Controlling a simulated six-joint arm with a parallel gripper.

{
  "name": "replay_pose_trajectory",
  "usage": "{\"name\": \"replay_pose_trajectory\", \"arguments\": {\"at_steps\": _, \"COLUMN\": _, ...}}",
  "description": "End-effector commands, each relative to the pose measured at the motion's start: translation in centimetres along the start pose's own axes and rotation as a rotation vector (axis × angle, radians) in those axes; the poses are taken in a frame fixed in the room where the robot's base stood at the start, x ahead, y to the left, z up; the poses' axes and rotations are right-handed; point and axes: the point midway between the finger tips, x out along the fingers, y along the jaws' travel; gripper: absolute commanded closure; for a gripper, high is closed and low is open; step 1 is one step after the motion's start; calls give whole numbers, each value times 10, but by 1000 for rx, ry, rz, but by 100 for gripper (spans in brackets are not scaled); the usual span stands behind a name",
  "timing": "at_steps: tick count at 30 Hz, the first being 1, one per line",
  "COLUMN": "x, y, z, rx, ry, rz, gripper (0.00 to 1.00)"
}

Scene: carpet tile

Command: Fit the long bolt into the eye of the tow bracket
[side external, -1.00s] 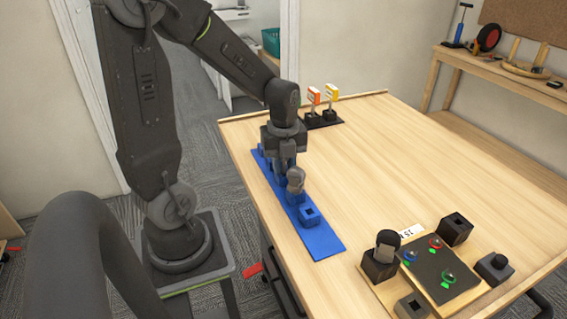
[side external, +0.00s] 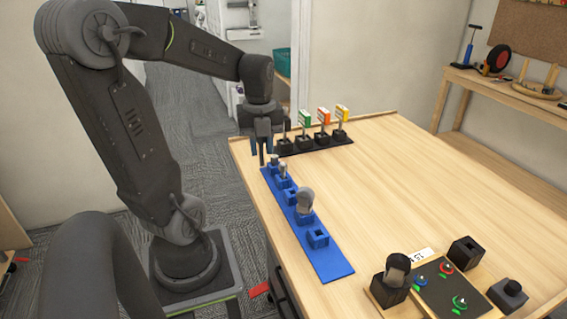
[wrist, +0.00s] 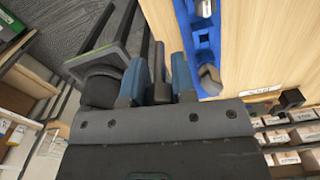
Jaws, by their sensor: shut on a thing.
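My gripper (side external: 263,148) hangs over the far end of the blue strip (side external: 330,266), near the table's left edge. It is shut on a dark grey rod (wrist: 160,78), which looks like the long bolt; the rod points down between the blue fingers and is apart from the strip. In the blue strip's holders stand a small pale pin (side external: 283,170) and a grey rounded piece (side external: 305,199); the nearest holder (side external: 318,236) is empty. A dark rounded piece (side external: 397,268) stands in a black block at front right. I cannot tell which piece is the tow bracket, and no eye shows clearly.
A black rack (side external: 320,142) with upright pieces and green, orange and yellow tags stands close to the right of my gripper. A dark panel (side external: 437,287) with ringed studs, an open black block (side external: 466,251) and a knobbed block (side external: 507,293) are at front right. The table's middle is clear.

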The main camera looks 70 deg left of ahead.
Motion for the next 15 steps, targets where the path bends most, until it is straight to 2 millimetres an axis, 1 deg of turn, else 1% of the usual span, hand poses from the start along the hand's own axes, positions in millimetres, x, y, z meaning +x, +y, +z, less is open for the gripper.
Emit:
{"name": "replay_pose_trajectory", "arguments": {"at_steps": 1, "x": -6, "y": 8, "z": 6, "rx": -8, "ry": -3, "rz": -3, "gripper": 100}}
{"name": "replay_pose_trajectory", "arguments": {"at_steps": 3, "x": -12, "y": 16, "z": 10, "rx": -6, "ry": -2, "rz": -1, "gripper": 100}}
{"name": "replay_pose_trajectory", "arguments": {"at_steps": 6, "x": -18, "y": 25, "z": 16, "rx": -4, "ry": -1, "rz": -1, "gripper": 100}}
{"name": "replay_pose_trajectory", "arguments": {"at_steps": 11, "x": -30, "y": 32, "z": 21, "rx": -1, "ry": -2, "rz": -1, "gripper": 100}}
{"name": "replay_pose_trajectory", "arguments": {"at_steps": 15, "x": -56, "y": 33, "z": 22, "rx": 2, "ry": -5, "rz": -3, "gripper": 100}}
